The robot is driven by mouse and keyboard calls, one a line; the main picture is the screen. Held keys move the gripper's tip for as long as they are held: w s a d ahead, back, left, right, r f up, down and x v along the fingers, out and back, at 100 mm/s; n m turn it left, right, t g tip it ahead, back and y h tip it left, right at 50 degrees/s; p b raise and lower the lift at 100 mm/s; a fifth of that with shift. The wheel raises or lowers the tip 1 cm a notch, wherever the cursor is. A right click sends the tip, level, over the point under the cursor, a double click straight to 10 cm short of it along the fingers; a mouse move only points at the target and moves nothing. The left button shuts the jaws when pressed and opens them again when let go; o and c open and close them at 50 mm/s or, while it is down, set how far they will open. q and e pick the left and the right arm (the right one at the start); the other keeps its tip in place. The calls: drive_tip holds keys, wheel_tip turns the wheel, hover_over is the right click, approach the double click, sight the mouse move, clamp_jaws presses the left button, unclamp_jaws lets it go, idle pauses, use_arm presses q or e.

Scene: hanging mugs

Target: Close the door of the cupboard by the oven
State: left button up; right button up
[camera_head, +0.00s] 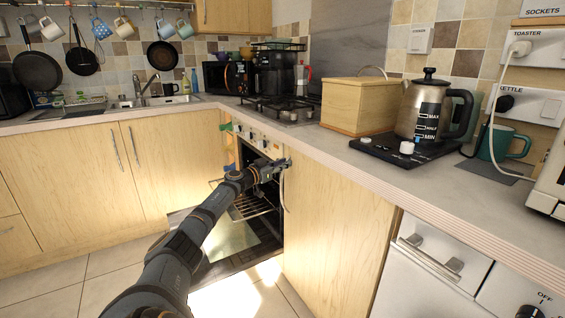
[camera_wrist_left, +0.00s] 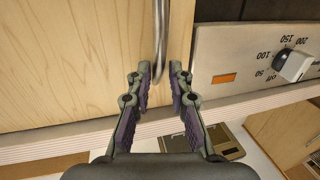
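The cupboard door (camera_head: 338,235) is a pale wood panel right of the oven, under the worktop. It looks flush or nearly so; I cannot tell if a small gap is left. Its curved metal handle (camera_head: 284,192) is at the oven-side edge and also shows in the left wrist view (camera_wrist_left: 160,35). My left gripper (camera_head: 281,166) is at the top of this handle. In the left wrist view its fingers (camera_wrist_left: 159,75) are apart, with the handle's end between or just beyond the tips; contact is unclear. My right gripper is not in view.
The oven (camera_head: 262,137) has its door (camera_head: 230,243) lowered and a rack (camera_head: 250,206) inside, below my left arm. The worktop (camera_head: 440,180) overhangs the cupboard and holds a kettle (camera_head: 420,110) and a wooden box (camera_head: 355,107). A white appliance (camera_head: 425,285) stands at the right.

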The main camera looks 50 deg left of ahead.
use_arm(q)
drive_tip(key=shift+r, duration=1.05)
drive_tip(key=shift+a, duration=0.1)
